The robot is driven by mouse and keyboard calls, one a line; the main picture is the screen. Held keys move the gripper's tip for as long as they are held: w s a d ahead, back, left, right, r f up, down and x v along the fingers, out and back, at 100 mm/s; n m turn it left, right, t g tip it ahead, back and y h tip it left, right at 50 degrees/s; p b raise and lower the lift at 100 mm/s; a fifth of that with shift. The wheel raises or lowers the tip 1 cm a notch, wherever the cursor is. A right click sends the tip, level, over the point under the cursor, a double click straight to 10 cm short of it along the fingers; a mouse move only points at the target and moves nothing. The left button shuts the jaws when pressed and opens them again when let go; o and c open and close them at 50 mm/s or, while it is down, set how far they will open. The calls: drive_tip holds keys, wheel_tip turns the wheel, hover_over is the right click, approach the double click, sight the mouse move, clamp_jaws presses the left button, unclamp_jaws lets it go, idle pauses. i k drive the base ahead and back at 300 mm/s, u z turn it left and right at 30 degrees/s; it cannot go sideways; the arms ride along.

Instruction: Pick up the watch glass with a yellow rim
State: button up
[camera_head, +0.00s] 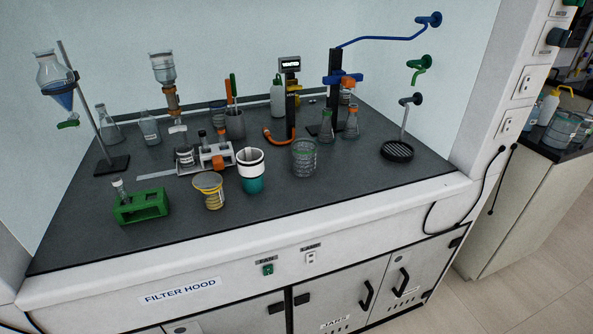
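A shallow round dish with a yellowish rim (208,180), which looks like the watch glass, is near the front of the fume hood worktop, left of centre. It appears to rest on top of a small jar with yellow bands (214,199). The dish is small in the picture, so I cannot tell exactly how it sits on the jar. My gripper and arm are not in view.
A teal-and-white cup (252,182) stands close right of the jar, and a green rack (141,206) stands to its left. A clamp device (206,156) is behind. A glass beaker (304,158) is further right. The worktop's front strip (300,210) is clear.

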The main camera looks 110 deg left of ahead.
sight(205, 180)
drive_tip(key=i, duration=0.15)
drive_tip(key=u, duration=3.75)
drive_tip(key=i, duration=1)
drive_tip(key=z, duration=0.2)
drive_tip(key=k, duration=0.9)
